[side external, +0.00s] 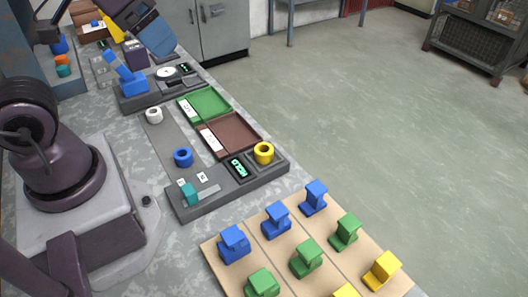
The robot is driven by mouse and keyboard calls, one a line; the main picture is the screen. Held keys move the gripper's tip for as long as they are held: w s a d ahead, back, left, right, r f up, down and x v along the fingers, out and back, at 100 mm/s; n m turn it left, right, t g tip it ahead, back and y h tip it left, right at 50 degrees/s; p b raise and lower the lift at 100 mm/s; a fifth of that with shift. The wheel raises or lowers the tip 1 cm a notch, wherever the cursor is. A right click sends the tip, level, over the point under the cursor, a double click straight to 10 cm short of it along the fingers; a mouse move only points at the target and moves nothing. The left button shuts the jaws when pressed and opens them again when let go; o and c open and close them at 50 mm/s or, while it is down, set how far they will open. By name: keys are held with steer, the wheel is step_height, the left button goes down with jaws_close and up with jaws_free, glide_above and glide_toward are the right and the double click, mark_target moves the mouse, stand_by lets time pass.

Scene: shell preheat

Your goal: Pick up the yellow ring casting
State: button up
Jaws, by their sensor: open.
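The yellow ring casting (264,153) sits at the right end of a long grey fixture (236,184), in a dark square recess beside a small green-lit display (239,168). It looks upright, with its hole facing up, and nothing touches it. My gripper's fingers cannot be made out in this view, and nothing of mine is close to the ring. A blue ring (183,157) and a white ring (154,115) stand apart on the grey strip to the left.
A brown tray (232,133) and a green tray (210,103) lie behind the ring. A tan board (235,272) with several blue, green and yellow blocks lies in front. A blue fixture (133,86) stands farther back. The floor (370,130) to the right is clear.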

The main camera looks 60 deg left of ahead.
steer(key=w+f+m+g, duration=0.3)
steer(key=w+f+g, duration=0.2)
steer(key=w+f, duration=0.3)
steer(key=m, duration=1.1)
glide_above(264, 147)
steer(key=d, duration=0.1)
step_height(264, 147, down, 10)
steer(key=shift+g, duration=0.3)
steer(key=f, duration=1.2)
steer(key=shift+s+f, duration=0.3)
steer(key=shift+f, duration=0.05)
steer(key=c, duration=1.1)
steer(key=shift+r, duration=0.1)
